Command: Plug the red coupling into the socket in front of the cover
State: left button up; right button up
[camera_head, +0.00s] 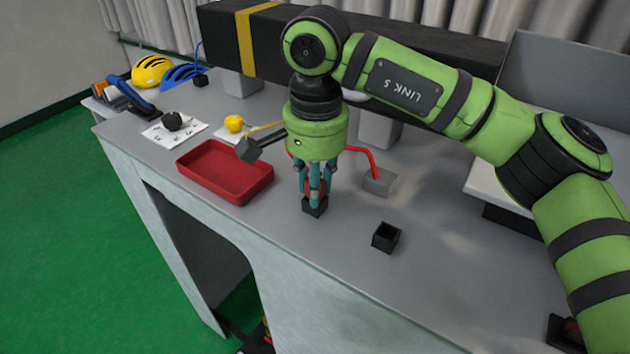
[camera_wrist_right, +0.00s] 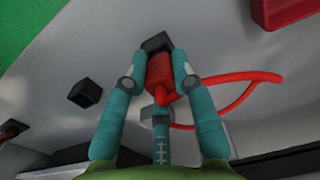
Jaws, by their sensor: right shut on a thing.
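My right gripper (camera_head: 315,190) points down over the bench, its teal fingers closed around the red coupling (camera_wrist_right: 160,72). A red cable (camera_wrist_right: 245,85) runs from the coupling. A black square socket (camera_head: 315,208) is directly under the fingertips, and it also shows at the coupling's far end in the right wrist view (camera_wrist_right: 156,42). The coupling's lower end is at the socket; I cannot tell how deep it sits. A second, open black socket (camera_head: 386,237) stands apart to the right, empty as far as I see. My left gripper is out of view. I cannot identify the cover for certain.
A red tray (camera_head: 226,172) lies left of the gripper. A grey block (camera_head: 378,182) with the red cable is behind it to the right. A black beam with a yellow band (camera_head: 250,38) spans the back. Yellow and blue helmets (camera_head: 153,70) are far left. The front right bench is mostly clear.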

jog(key=shift+f, duration=0.15)
jog(key=o, duration=0.9)
jog(key=shift+o, duration=0.2)
notch_tip(320, 180, up, 12)
jog(key=shift+s, duration=0.15)
